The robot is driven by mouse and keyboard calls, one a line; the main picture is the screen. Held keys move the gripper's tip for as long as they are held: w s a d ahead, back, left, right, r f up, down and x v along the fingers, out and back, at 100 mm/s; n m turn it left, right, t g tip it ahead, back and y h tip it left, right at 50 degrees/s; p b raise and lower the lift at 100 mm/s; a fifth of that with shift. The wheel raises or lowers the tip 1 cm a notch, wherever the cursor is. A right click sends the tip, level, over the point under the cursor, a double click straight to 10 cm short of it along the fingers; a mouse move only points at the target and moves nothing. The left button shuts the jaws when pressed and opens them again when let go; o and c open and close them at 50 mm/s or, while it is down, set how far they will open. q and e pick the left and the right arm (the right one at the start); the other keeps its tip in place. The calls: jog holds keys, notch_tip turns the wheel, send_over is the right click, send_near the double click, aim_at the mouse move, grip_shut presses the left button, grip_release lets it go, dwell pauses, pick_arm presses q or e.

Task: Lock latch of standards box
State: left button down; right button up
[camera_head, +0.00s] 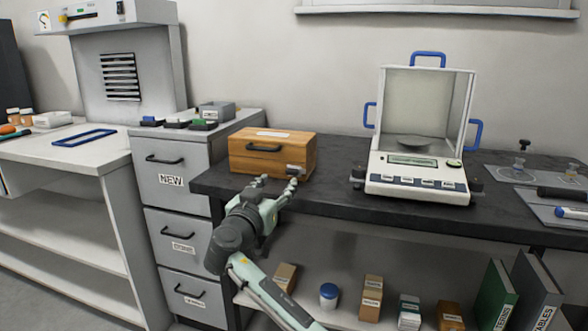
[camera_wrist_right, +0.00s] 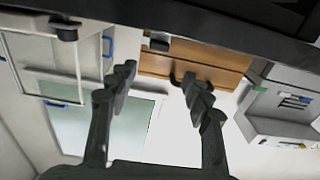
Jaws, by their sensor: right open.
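The wooden standards box (camera_head: 245,162) sits shut on the dark table, with a black handle (camera_head: 264,148) and a white label on its lid. A small metal latch (camera_head: 295,169) is at the lower right of its front; its exact position is too small to tell. My right gripper (camera_head: 277,182) is open and empty, just in front of the box's lower front, apart from the latch as far as I can tell. In the right wrist view the box (camera_wrist_right: 210,60) appears upside down beyond the open fingers (camera_wrist_right: 158,76), with the latch (camera_wrist_right: 158,45) beside them. My left gripper is not in view.
An analytical balance (camera_head: 415,180) with blue handles stands right of the box on the dark table (camera_head: 330,195). A grey drawer cabinet (camera_head: 180,215) adjoins on the left. Small boxes and a jar (camera_head: 329,295) are on the shelf below. The table between box and balance is clear.

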aim_at(291, 173)
jog(key=x, duration=0.2)
jog(key=p+x, duration=0.1)
jog(key=x, duration=0.4)
jog(key=shift+w+d+f, duration=0.2)
jog(key=shift+d+f, duration=0.1)
jog(key=shift+f, duration=0.1)
jog(key=shift+w+d+f, duration=0.1)
jog(key=shift+w+d, duration=0.05)
jog(key=shift+w, duration=0.3)
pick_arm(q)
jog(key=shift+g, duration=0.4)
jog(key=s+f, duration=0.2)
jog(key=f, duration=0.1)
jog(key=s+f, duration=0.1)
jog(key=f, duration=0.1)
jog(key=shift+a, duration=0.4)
pick_arm(e)
jog(key=shift+c, duration=0.2)
grip_shut()
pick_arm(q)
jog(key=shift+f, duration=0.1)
